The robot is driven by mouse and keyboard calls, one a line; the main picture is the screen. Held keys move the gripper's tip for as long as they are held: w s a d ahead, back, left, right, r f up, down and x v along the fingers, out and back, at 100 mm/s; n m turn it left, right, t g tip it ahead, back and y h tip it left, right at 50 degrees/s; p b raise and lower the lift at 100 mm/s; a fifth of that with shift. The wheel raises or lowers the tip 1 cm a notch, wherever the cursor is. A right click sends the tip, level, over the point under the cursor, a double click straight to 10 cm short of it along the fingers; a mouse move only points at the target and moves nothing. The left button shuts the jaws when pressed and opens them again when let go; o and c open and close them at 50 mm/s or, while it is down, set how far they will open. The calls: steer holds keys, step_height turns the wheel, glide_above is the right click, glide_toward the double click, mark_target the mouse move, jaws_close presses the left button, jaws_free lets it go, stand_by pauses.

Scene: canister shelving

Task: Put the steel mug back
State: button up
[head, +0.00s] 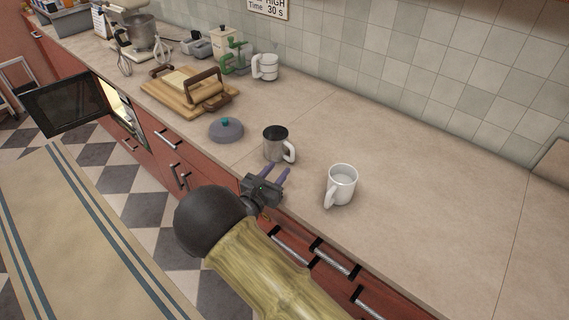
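The steel mug (273,147) stands upright on the countertop in the head view, dark inside, with a pale handle on its right side. A white mug (342,184) stands to its right and nearer the front edge. My gripper (274,173) is over the counter's front edge, just in front of the steel mug. Its two purple fingers are spread apart with nothing between them. The fingertips appear close to the mug, but I cannot tell whether they touch it.
A grey lid (226,131) with a teal knob lies left of the steel mug. An open door (70,103) juts from the cabinets. The counter's right side is clear.

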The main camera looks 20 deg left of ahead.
steer(key=shift+s+a, duration=0.1)
steer(key=shift+s, duration=0.7)
